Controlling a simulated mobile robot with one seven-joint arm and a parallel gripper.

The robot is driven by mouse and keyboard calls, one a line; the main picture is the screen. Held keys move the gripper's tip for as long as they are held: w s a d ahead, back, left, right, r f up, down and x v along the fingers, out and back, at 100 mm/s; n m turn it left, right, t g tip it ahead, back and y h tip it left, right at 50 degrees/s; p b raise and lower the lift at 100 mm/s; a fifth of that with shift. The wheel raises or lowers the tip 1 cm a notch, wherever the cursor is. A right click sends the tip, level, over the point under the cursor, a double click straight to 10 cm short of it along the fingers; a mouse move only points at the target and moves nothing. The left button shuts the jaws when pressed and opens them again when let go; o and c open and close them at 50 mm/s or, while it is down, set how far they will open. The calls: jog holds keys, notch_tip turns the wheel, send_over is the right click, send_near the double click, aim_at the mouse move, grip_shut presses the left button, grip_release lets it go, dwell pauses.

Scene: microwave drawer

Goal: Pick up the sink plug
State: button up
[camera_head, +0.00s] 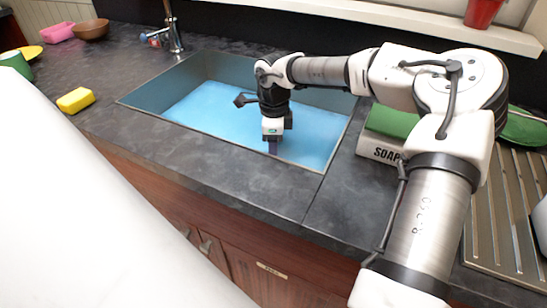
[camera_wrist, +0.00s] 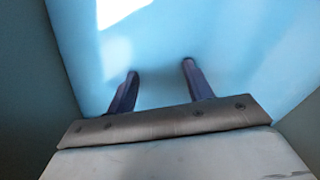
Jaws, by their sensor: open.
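My gripper (camera_head: 273,146) reaches down into the sink (camera_head: 338,154), close to its near wall. In the wrist view its two dark fingers (camera_wrist: 160,70) are apart with only light blue surface between and beyond them, so it is open and empty. I cannot make out a sink plug in either view. In the head view, my arm and gripper hide part of the sink. Light blue fills the lower sink, with a bright patch (camera_wrist: 120,10) at the top of the wrist view.
The sink walls stand around my gripper. A tap (camera_head: 172,35) is at the back left. A yellow sponge (camera_head: 75,100) lies on the left counter. A box marked SOAP (camera_head: 380,150) with a green top and a ribbed drainer (camera_head: 500,235) are on the right.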

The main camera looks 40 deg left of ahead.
jog(key=shift+f, duration=1.3)
jog(key=c, duration=1.1)
jog(key=shift+o, duration=0.2)
jog(key=shift+r, duration=0.15)
